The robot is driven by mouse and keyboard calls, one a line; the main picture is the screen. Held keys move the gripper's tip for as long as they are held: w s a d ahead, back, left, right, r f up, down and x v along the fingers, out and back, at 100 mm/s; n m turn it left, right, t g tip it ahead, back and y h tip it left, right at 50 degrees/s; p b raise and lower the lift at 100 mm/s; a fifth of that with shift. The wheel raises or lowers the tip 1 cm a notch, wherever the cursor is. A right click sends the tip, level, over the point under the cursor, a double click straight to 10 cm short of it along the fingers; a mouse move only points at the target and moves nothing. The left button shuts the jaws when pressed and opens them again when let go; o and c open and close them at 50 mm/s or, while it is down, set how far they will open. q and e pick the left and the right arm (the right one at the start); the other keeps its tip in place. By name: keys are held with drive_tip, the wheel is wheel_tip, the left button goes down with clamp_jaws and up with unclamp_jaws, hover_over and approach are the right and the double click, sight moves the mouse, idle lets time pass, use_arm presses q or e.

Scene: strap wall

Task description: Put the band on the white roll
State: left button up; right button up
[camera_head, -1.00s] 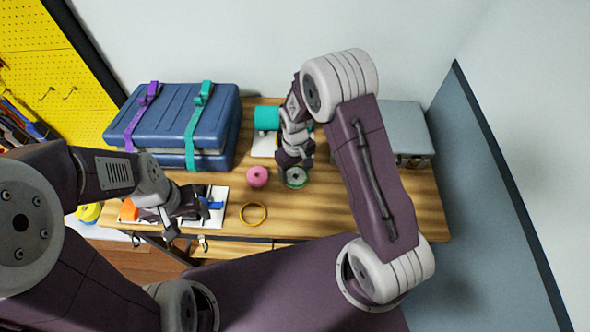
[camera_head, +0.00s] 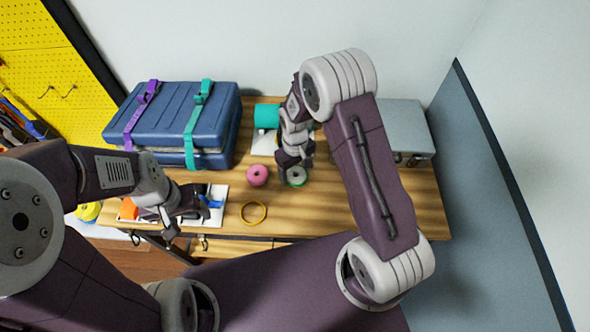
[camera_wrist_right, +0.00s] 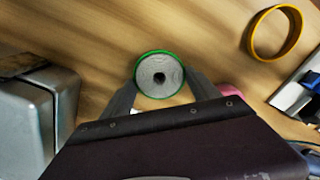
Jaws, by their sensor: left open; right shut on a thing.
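The white roll (camera_wrist_right: 156,72) stands on the bench and shows a pale top with a dark core hole; it also shows in the head view (camera_head: 297,174). A thin green band (camera_wrist_right: 152,97) encircles the roll, its height on the roll hard to tell. My right gripper (camera_wrist_right: 162,82) is above the roll, its fingers on either side and shut on the green band. In the head view my right gripper (camera_head: 295,170) partly covers the roll. My left gripper (camera_head: 185,222) is open at the left, over the white tray. A yellow band (camera_head: 253,213) lies flat on the bench.
A pink roll (camera_head: 257,175) stands just left of the white roll. A teal roll (camera_head: 267,116) is behind. A blue case (camera_head: 170,120) with straps stands back left, a grey metal box (camera_head: 405,130) back right. The bench front right is clear.

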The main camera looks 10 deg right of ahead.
idle(0.4)
drive_tip(key=o, duration=1.4)
drive_tip(key=shift+c, duration=0.2)
wheel_tip(320, 180, up, 8)
drive_tip(key=p, duration=0.7)
